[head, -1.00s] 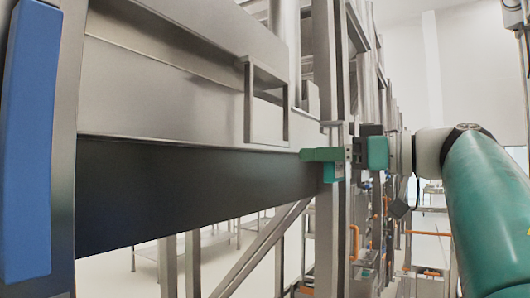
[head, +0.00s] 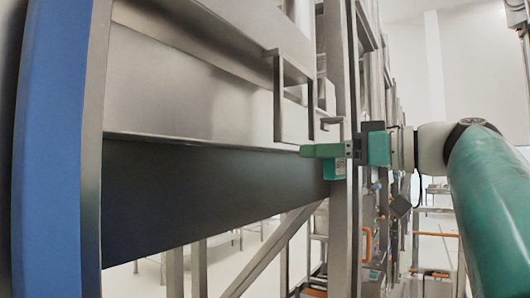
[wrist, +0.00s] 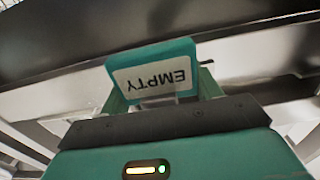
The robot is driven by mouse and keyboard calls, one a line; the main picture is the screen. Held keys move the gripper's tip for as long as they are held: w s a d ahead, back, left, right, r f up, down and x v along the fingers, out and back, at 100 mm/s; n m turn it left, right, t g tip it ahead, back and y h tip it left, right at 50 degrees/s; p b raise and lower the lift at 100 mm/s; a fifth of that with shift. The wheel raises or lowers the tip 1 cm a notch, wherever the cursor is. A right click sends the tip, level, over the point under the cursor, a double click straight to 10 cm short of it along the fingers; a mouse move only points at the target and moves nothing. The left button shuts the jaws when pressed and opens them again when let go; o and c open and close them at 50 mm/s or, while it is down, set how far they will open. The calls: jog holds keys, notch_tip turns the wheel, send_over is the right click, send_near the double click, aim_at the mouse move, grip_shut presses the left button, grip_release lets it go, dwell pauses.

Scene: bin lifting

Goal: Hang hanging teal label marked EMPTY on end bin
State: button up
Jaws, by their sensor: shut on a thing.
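The teal label (wrist: 150,52) shows in the wrist view with a white panel reading EMPTY, upside down in the picture. My gripper (wrist: 165,88) is shut on it, with a green finger at each side. In the head view my gripper (head: 322,151) reaches left from my arm, and the label (head: 334,170) hangs just below the fingers, partly hidden. The grey steel bin (head: 200,97) fills the left, with a square open metal frame (head: 279,100) on its face. My gripper is just below and right of that frame; I cannot tell whether the label touches anything.
A dark beam (head: 200,185) runs under the bin. A blue-faced post (head: 52,150) stands close at the left. A steel upright (head: 342,230) stands just behind my gripper. Orange-trimmed racks (head: 367,245) stand farther back.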

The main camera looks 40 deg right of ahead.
jog(key=f+x, duration=0.1)
jog(key=x, duration=0.6)
jog(key=shift+f, duration=0.35)
dwell(0.4)
jog(key=o, duration=1)
jog(key=shift+c, duration=0.2)
jog(key=shift+s, duration=0.1)
jog(key=v, duration=1.3)
jog(key=shift+s+d, duration=0.1)
jog(key=shift+s, duration=0.25)
jog(key=shift+s, duration=0.1)
